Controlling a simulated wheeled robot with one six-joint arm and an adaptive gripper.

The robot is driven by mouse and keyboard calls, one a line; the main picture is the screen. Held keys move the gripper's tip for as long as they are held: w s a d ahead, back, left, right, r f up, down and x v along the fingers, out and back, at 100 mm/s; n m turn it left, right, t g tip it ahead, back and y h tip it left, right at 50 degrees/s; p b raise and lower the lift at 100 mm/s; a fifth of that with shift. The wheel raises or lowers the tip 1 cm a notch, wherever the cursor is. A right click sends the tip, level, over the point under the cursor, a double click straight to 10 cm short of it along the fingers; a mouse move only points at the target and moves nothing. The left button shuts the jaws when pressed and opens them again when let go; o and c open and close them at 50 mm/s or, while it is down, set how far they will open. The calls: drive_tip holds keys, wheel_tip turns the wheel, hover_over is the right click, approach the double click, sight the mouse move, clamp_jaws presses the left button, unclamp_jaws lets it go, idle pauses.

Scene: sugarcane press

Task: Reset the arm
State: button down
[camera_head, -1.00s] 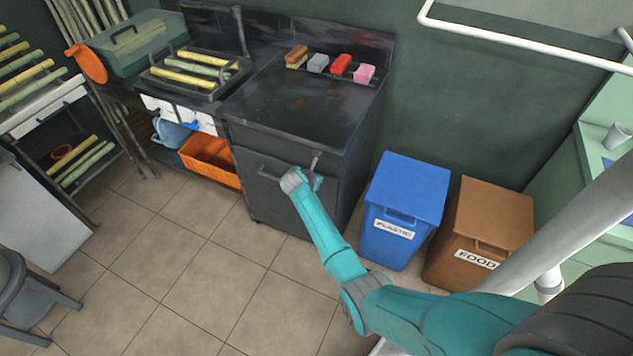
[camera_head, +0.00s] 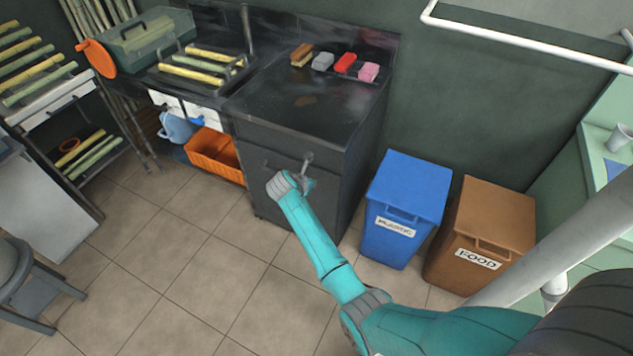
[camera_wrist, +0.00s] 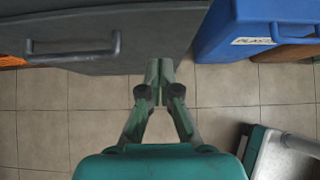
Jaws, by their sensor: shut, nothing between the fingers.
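My arm (camera_head: 318,240) is teal with grey joints. In the head view it reaches from the lower right toward the front of the dark cabinet (camera_head: 320,130). In the wrist view my gripper (camera_wrist: 158,70) is shut, its two green fingers meeting with nothing between them. The fingertips overlap the cabinet's lower edge in that picture; I cannot tell if they touch it. The cabinet's grey bar handle (camera_wrist: 75,47) lies left of the fingers. In the head view the wrist hides part of the cabinet front.
A blue plastic bin (camera_head: 405,205) and a brown food bin (camera_head: 485,230) stand right of the cabinet. An orange crate (camera_head: 215,155) sits at its left. A grey stool (camera_head: 25,280) is at the lower left. The tiled floor (camera_head: 180,270) between is clear.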

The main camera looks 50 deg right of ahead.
drive_tip(key=shift+v, duration=2.35)
drive_tip(key=shift+s+a+f, duration=0.1)
